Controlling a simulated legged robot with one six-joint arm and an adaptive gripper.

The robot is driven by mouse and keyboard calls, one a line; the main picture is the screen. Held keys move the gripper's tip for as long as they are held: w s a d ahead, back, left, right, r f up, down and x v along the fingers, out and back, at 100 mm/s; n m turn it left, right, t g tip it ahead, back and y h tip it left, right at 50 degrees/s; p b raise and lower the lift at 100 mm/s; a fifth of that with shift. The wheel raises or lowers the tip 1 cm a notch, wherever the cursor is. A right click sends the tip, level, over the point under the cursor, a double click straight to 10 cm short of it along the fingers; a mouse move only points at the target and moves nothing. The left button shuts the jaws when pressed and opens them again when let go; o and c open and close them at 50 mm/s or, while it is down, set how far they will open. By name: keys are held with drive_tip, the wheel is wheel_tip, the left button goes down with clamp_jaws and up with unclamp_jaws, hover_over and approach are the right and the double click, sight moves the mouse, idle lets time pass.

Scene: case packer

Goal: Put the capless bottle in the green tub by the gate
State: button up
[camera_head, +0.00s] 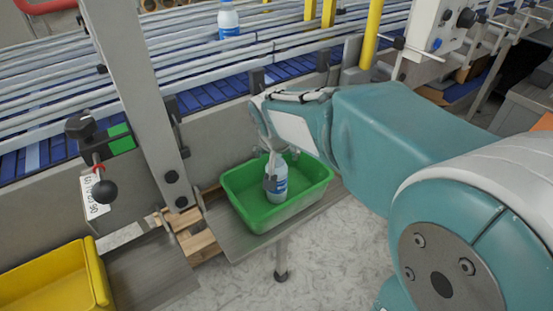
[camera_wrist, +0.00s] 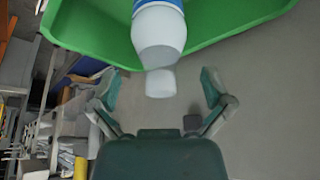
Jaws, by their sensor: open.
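The bottle (camera_head: 278,185), white with a blue label, stands roughly upright inside the green tub (camera_head: 313,194). In the wrist view the bottle (camera_wrist: 160,28) points its narrow white end toward my gripper; I cannot tell whether that end is a bare neck or a cap. My gripper (camera_head: 277,164) is over the tub at the top of the bottle. In the wrist view the fingers of my gripper (camera_wrist: 160,88) are spread wide, one on each side of the bottle's narrow end, with gaps on both sides. The green tub (camera_wrist: 235,22) shows behind the bottle. The bottle's base is hidden.
Another blue-labelled bottle (camera_head: 229,20) stands on the blue conveyor (camera_head: 205,112) behind rails. A yellow tub (camera_head: 98,276) is at the lower left. A grey post (camera_head: 135,95) and a black-knobbed lever (camera_head: 103,190) stand left of the green tub.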

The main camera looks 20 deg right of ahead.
drive_tip(key=v, duration=0.9)
drive_tip(key=s+f+n+y, duration=0.1)
drive_tip(key=s+f+n, duration=0.1)
drive_tip(key=s, duration=0.6)
drive_tip(key=s+d+f+n+t, duration=0.1)
drive_tip(key=s+f+n, duration=0.1)
drive_tip(key=s, duration=0.6)
drive_tip(key=shift+s+y, duration=0.3)
drive_tip(key=shift+y, duration=0.1)
drive_tip(key=shift+d, duration=0.1)
